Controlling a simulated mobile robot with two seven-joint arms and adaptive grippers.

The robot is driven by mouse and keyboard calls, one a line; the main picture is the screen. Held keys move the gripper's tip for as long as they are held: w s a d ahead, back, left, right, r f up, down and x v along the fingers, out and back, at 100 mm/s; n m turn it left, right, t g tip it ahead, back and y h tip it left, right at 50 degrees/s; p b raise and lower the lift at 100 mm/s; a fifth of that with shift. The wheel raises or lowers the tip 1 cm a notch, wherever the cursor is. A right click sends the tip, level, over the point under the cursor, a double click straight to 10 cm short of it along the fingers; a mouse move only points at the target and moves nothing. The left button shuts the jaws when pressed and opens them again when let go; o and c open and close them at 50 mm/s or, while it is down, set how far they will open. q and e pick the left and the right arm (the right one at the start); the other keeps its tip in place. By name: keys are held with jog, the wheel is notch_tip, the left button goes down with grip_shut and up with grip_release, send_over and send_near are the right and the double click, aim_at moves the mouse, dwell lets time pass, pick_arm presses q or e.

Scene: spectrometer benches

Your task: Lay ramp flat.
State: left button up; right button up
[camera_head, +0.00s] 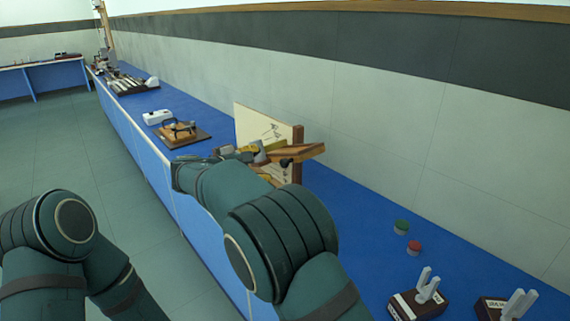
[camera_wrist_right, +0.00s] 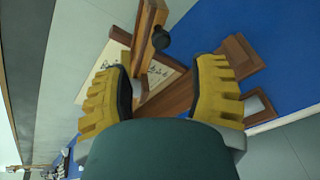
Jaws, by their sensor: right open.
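The wooden ramp (camera_head: 303,151) sticks out, slightly tilted, in front of an upright pale board (camera_head: 252,122) on the blue bench. A black knob (camera_head: 285,163) is near it. My right gripper (camera_head: 258,153) is at the ramp's near left part, partly hidden by my arm. In the right wrist view my gripper (camera_wrist_right: 160,90) has its yellow fingers wide apart. A wooden bar with a black knob (camera_wrist_right: 160,39), apparently the ramp (camera_wrist_right: 147,32), reaches down between them. I cannot tell whether a finger touches it. My left arm is low at the left, its gripper out of view.
A wooden-based instrument (camera_head: 182,132) and a white box (camera_head: 157,117) stand farther along the bench. The wall runs close behind the bench.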

aim_at(282, 163)
jog(key=x, duration=0.9)
jog(key=shift+w+d+f, duration=0.2)
jog(key=shift+w+d, duration=0.05)
grip_shut()
jog(key=shift+b, duration=0.3)
